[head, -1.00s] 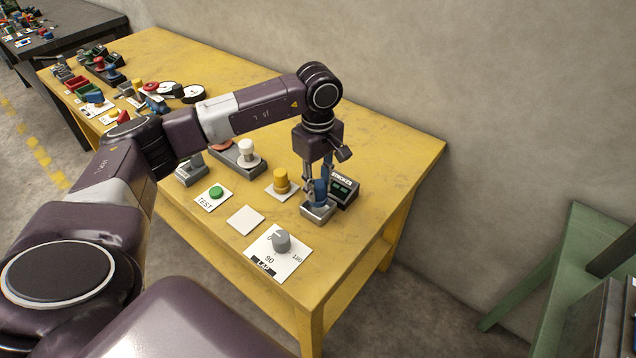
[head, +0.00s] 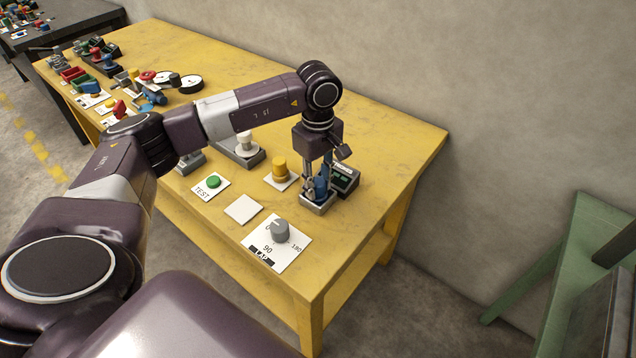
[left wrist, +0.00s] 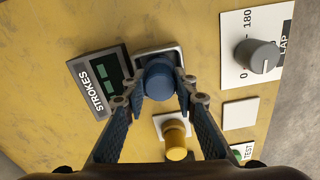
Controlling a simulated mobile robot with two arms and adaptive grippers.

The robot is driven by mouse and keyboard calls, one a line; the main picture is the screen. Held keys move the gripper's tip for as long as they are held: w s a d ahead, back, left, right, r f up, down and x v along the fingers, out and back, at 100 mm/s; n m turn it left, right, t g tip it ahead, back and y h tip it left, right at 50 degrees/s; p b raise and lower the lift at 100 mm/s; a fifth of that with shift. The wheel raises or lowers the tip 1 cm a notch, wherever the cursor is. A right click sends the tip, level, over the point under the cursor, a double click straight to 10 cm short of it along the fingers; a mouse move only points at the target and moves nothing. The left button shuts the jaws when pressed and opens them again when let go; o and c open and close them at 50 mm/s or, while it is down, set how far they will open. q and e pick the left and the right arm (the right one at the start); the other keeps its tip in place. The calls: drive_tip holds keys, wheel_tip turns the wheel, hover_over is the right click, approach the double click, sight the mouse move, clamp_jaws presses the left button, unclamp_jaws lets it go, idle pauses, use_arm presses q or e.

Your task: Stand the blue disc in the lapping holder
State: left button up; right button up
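The blue disc (head: 321,189) is at the grey metal lapping holder (head: 318,207), by the right end of the yellow table. My left gripper (head: 319,185) points down over the holder, with a finger on either side of the disc. In the left wrist view the disc (left wrist: 160,80) sits between the two fingertips (left wrist: 161,88), which appear shut on it. The holder's rim (left wrist: 176,52) shows behind the disc there. How deep the disc sits in the holder is hidden. My right gripper is not in view.
A black STROKES counter (head: 345,180) stands close beside the holder. A yellow knob (head: 279,168), a blank white plate (head: 243,209), a LAP dial (head: 280,231) and a green TEST button (head: 213,181) are nearby. The table's right end is clear.

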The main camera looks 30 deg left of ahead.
use_arm(q)
drive_tip(key=o, duration=0.5)
drive_tip(key=shift+r, duration=0.15)
wheel_tip(320, 180, up, 12)
drive_tip(key=shift+f, duration=0.1)
drive_tip(key=shift+f, duration=0.1)
idle(0.6)
